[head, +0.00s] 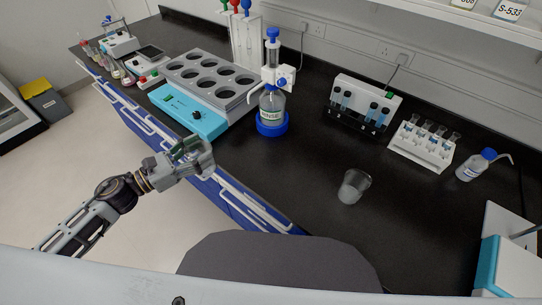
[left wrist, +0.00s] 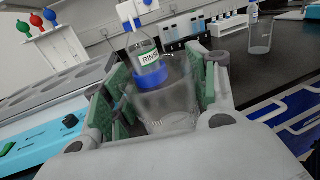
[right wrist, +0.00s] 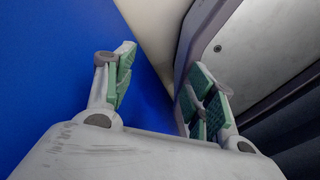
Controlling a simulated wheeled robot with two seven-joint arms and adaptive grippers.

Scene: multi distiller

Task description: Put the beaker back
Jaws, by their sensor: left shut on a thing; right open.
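My left gripper (head: 192,150) is shut on a clear glass beaker (left wrist: 168,108). In the left wrist view the beaker sits between the green finger pads. In the head view the gripper is over the front edge of the bench, in front of the grey block with round wells (head: 212,80), and the beaker in it is hard to make out. A second clear beaker (head: 353,187) stands on the black bench to the right; it also shows in the left wrist view (left wrist: 260,38). My right gripper (right wrist: 160,88) is open and empty beside a blue surface.
A rinse bottle with a blue dispenser (head: 271,108) stands right of the well block. Behind are a white tube rack (head: 362,100), a smaller rack with flasks (head: 422,142) and a wash bottle (head: 476,165). The bench (head: 300,170) is clear around the second beaker.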

